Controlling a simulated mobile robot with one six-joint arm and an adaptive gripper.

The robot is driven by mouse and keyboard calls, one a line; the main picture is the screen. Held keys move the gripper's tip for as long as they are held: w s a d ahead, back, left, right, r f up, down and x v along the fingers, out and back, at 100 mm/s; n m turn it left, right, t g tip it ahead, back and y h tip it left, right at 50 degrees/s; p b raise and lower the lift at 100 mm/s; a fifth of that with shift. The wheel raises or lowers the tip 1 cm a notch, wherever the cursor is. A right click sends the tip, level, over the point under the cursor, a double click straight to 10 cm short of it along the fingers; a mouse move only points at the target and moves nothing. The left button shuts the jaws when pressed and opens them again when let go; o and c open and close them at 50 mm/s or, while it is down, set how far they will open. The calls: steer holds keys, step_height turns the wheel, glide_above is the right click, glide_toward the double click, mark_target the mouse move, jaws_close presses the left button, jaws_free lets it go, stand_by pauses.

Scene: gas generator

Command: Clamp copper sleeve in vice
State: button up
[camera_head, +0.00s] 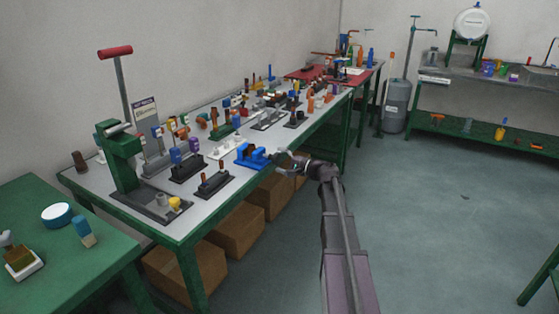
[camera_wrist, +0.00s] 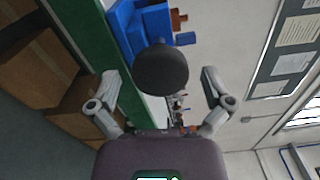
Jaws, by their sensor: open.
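A blue vice (camera_head: 246,156) stands at the front edge of the long table, and it fills the top of the wrist view (camera_wrist: 124,30). A dark round knob (camera_wrist: 161,68) faces the wrist camera in front of the vice. A small brown piece (camera_wrist: 178,18), possibly the copper sleeve, shows at the vice; whether it sits between the jaws I cannot tell. My gripper (camera_head: 283,158) is open at the right of the vice. Its fingers stand apart on either side of the knob in the wrist view, with no visible contact.
The long table (camera_head: 222,182) is crowded with small fixtures and parts. A black stand (camera_head: 213,184) and a green press (camera_head: 122,155) are to the left of the vice. Cardboard boxes (camera_head: 238,230) sit below. The floor (camera_head: 440,220) on the right is clear.

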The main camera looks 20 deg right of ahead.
steer(key=shift+n, duration=0.8)
steer(key=c, duration=1.1)
steer(key=shift+m, duration=2.8)
